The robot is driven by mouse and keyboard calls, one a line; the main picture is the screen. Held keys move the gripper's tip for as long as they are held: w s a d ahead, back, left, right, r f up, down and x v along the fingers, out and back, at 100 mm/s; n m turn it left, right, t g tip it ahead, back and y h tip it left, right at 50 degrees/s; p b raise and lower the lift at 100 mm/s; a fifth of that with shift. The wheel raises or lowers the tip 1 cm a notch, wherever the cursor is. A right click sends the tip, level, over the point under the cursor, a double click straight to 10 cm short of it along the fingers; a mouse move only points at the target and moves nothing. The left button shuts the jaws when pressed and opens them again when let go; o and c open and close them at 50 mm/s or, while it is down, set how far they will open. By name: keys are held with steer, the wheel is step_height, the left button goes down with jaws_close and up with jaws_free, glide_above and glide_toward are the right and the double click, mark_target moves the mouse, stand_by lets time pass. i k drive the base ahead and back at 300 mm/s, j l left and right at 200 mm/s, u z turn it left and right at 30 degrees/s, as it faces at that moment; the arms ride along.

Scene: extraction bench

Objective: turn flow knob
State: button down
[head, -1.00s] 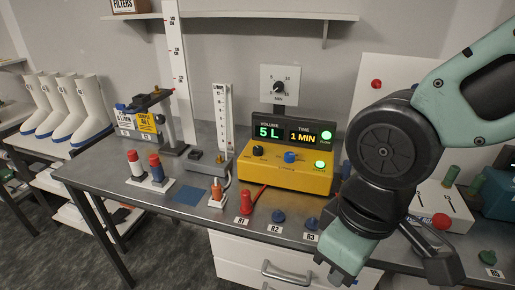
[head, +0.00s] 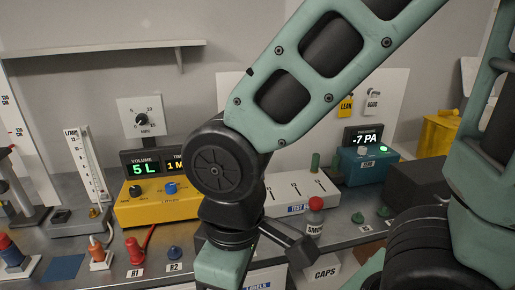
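The yellow pump box (head: 146,213) stands on the bench at left centre in the head view. A black knob (head: 136,192) and a blue knob (head: 171,188) sit on its sloped top. The lettering by the knobs is too small to read, so I cannot tell which is the flow knob. The display (head: 143,168) behind them reads volume 5 L; its time side is partly hidden by my arm. My arm covers the right end of the box. My gripper is not in view; the arm runs out at the bottom edge.
A flowmeter (head: 87,170) stands left of the box. Red R1 (head: 136,250) and blue R2 (head: 174,254) pieces stand in front. A white test box (head: 303,194), a red-capped smoke bottle (head: 314,217) and a teal pressure gauge (head: 365,165) are to the right. A minute dial (head: 141,120) hangs above.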

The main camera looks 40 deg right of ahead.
mark_target(134, 191)
steer(key=i+j+u, duration=0.2)
steer(key=i+j, duration=0.2)
steer(key=i+j+u, duration=0.15)
steer(key=i+j, duration=0.2)
steer(key=i, duration=0.15)
